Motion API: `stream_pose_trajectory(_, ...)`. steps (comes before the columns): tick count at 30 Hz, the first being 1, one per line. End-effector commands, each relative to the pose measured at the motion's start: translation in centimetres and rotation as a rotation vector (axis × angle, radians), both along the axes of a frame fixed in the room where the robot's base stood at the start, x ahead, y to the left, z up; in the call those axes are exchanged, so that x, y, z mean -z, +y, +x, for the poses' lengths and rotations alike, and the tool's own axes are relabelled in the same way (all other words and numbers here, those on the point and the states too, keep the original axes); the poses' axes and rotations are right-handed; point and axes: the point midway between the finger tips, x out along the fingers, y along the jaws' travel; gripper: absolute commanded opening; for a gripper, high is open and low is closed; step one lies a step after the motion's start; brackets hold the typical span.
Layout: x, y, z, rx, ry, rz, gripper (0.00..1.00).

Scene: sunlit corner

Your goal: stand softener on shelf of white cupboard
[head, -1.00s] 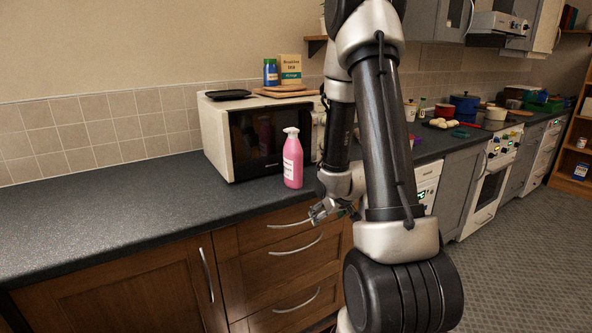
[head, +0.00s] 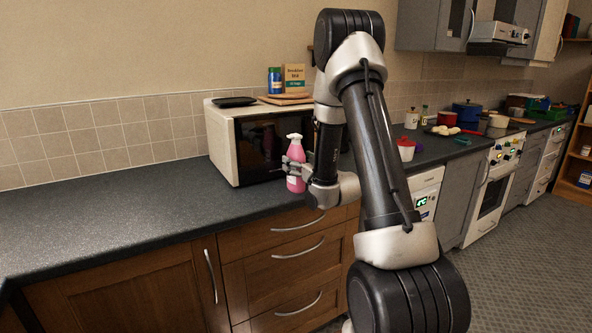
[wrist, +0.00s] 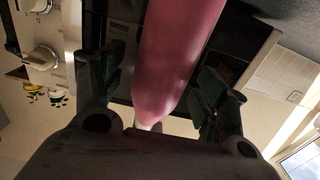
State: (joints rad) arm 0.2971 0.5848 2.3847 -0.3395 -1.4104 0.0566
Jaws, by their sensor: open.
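The softener is a pink bottle (head: 296,171) with a white cap. It stands upright on the dark worktop in front of the microwave. My gripper (head: 290,169) is at the bottle in the head view, its fingers at the bottle's middle. In the wrist view the pink bottle (wrist: 176,55) fills the space between the two fingers of my gripper (wrist: 160,95), with dark gaps showing at both sides. The jaws are open around it. The white cupboard and its shelf cannot be made out for certain in these frames.
A white microwave (head: 222,148) stands just behind the bottle, with a board, a blue jar (head: 274,80) and a box (head: 294,77) on top. The worktop (head: 120,215) to the left is clear. Pots and a red-and-white container (head: 405,150) stand to the right.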

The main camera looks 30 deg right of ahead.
Motion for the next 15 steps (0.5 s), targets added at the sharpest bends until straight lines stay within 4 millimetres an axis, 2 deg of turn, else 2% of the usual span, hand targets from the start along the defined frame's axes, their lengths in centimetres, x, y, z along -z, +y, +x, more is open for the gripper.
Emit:
stream_pose_trajectory(4,0.1,0.0,1.7,0.001,0.001,0.001,0.74)
stream_pose_trajectory(11,0.0,0.0,1.9,0.001,0.002,0.001,0.74)
stream_pose_trajectory(15,0.0,0.0,1.9,0.001,0.002,0.001,0.52)
